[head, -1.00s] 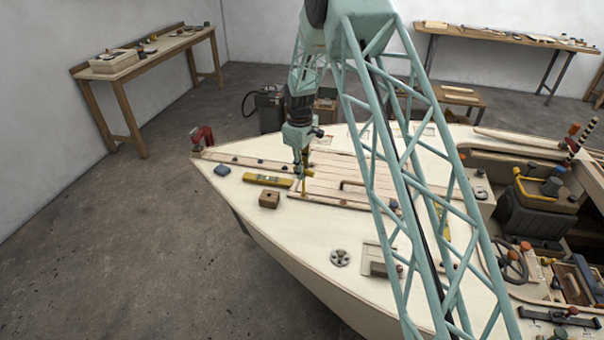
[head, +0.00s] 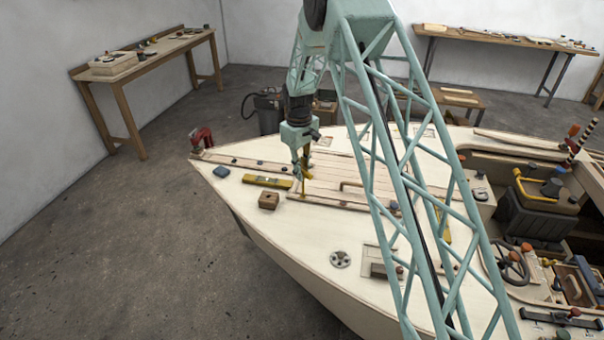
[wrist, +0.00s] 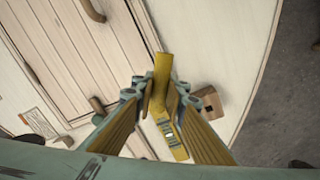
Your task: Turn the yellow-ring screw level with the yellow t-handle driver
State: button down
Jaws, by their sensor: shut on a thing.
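The yellow t-handle driver (head: 304,188) stands about upright over the front deck, its lower end at the edge of the planked hatch. My gripper (head: 302,172) is shut on its upper part. In the wrist view my gripper (wrist: 160,98) has both fingers closed around the driver's yellow handle (wrist: 163,68). The yellow-ring screw cannot be made out; the driver and fingers cover the spot below. I cannot tell whether the driver's tip sits in the screw.
A yellow spirit level (head: 262,181) lies on the deck just left of the driver. A wooden block (head: 269,200) with a dark hole stands close by. A blue block (head: 222,172) and a red clamp (head: 202,138) are near the bow. A hatch handle (head: 351,184) rises to the right.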

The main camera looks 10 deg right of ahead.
jog(key=shift+d+f+m+b, duration=0.15)
jog(key=shift+m+b, duration=0.55)
jog(key=shift+m, duration=2.5)
jog(key=shift+d+m+g+b, duration=0.15)
jog(key=shift+m+g+b, duration=0.2)
jog(key=shift+m, duration=2.35)
jog(key=shift+d+m+b, duration=0.1)
jog(key=shift+m+b, duration=0.2)
jog(key=shift+m, duration=0.2)
jog(key=shift+s+m, duration=0.1)
jog(key=shift+m, duration=2)
